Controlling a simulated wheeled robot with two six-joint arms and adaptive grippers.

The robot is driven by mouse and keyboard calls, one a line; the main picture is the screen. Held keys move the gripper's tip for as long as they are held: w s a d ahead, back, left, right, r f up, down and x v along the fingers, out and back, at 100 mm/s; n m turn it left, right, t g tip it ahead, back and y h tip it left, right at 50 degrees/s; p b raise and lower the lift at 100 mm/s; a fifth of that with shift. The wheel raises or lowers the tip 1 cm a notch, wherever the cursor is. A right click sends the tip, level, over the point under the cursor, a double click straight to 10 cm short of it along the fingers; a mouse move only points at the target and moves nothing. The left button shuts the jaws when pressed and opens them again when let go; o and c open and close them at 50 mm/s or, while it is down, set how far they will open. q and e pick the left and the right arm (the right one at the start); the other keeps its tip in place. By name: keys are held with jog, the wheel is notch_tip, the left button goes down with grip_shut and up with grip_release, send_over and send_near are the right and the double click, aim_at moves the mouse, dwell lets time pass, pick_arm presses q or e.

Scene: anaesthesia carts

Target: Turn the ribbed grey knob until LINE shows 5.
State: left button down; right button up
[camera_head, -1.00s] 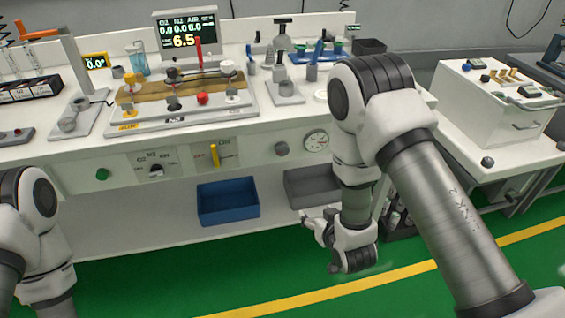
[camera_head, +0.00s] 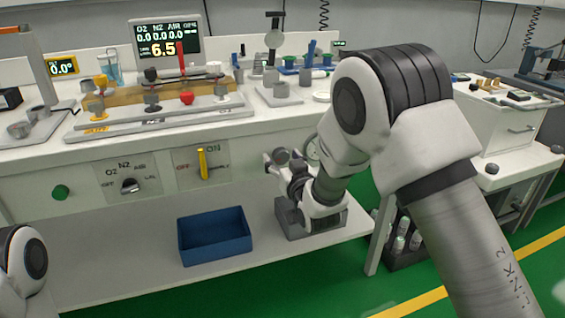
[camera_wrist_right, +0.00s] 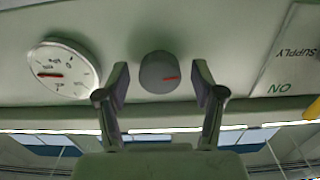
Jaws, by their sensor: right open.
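The ribbed grey knob (camera_wrist_right: 158,72) with a red mark sits on the cart's front panel in the right wrist view. The open fingers of my right gripper (camera_wrist_right: 161,84) stand on either side of it, with gaps visible on both sides. In the head view the right gripper (camera_head: 274,163) is at the panel and the knob (camera_head: 281,156) shows by its fingers. The screen (camera_head: 167,42) shows a yellow 6.5; its small label is too small to read. My left gripper is out of view.
A round gauge (camera_wrist_right: 64,72) is left of the knob in the wrist view. A blue bin (camera_head: 214,237) and a grey bin (camera_head: 294,226) stand below.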

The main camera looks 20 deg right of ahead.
jog(key=shift+w, duration=0.1)
jog(key=c, duration=1.1)
jog(key=shift+c, duration=0.2)
jog(key=shift+n, duration=0.4)
jog(key=n+p, duration=0.1)
jog(key=n, duration=0.1)
jog(key=shift+n, duration=0.3)
jog(key=n, duration=0.4)
jog(key=shift+n+p, duration=0.3)
jog(key=n, duration=0.3)
jog(key=shift+n, duration=0.3)
jog(key=shift+n+p, duration=0.35)
jog(key=shift+n, duration=1.75)
